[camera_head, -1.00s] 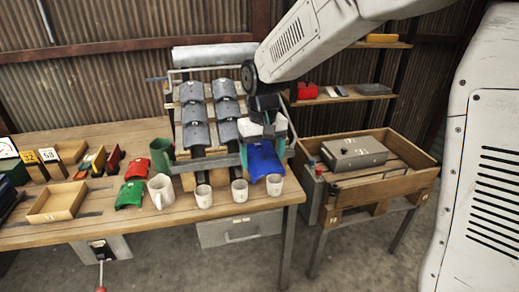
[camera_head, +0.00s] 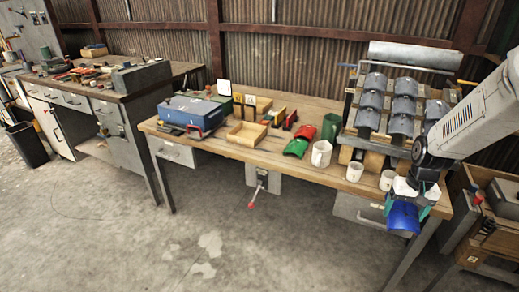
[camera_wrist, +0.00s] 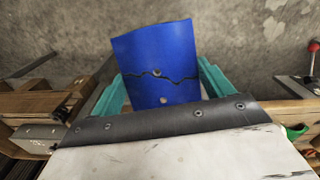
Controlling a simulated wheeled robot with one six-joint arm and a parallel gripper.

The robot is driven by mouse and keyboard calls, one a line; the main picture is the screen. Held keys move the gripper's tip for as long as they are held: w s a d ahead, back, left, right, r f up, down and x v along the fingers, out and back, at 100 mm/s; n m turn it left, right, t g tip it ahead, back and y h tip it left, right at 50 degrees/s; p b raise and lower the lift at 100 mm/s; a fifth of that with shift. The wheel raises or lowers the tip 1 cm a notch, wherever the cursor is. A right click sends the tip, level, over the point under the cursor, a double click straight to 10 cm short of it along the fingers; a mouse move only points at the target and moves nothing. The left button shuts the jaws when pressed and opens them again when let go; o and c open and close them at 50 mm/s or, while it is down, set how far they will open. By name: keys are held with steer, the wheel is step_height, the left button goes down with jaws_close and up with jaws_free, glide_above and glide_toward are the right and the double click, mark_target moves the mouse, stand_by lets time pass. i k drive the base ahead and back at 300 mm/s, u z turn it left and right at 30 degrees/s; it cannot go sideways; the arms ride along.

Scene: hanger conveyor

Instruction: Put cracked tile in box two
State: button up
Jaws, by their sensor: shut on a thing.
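The cracked tile (camera_head: 403,218) is blue and curved. In the wrist view the cracked tile (camera_wrist: 157,62) shows a dark jagged crack across its middle and two small holes. My gripper (camera_head: 405,208) is shut on it, with a teal finger at each side in the wrist view (camera_wrist: 160,88). The tile is held by the front right edge of the table, above the floor. A wooden crate (camera_head: 483,268) stands at the right edge of the head view, partly cut off, with a small mark that I cannot read for certain.
The wooden table (camera_head: 335,183) holds white mugs, a green tile (camera_head: 297,147), a shallow wooden tray (camera_head: 247,133) and a blue toolbox (camera_head: 193,113). A rack (camera_head: 390,105) of grey tiles stands behind my gripper. The floor (camera_head: 220,240) in front is clear.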

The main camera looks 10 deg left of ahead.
mark_target(248, 137)
steer(key=u, duration=0.35)
steer(key=k, duration=0.8)
steer(key=u, duration=1.3)
steer(key=i, duration=2.15)
steer(key=z, duration=0.95)
steer(key=i, duration=0.8)
steer(key=z, duration=0.85)
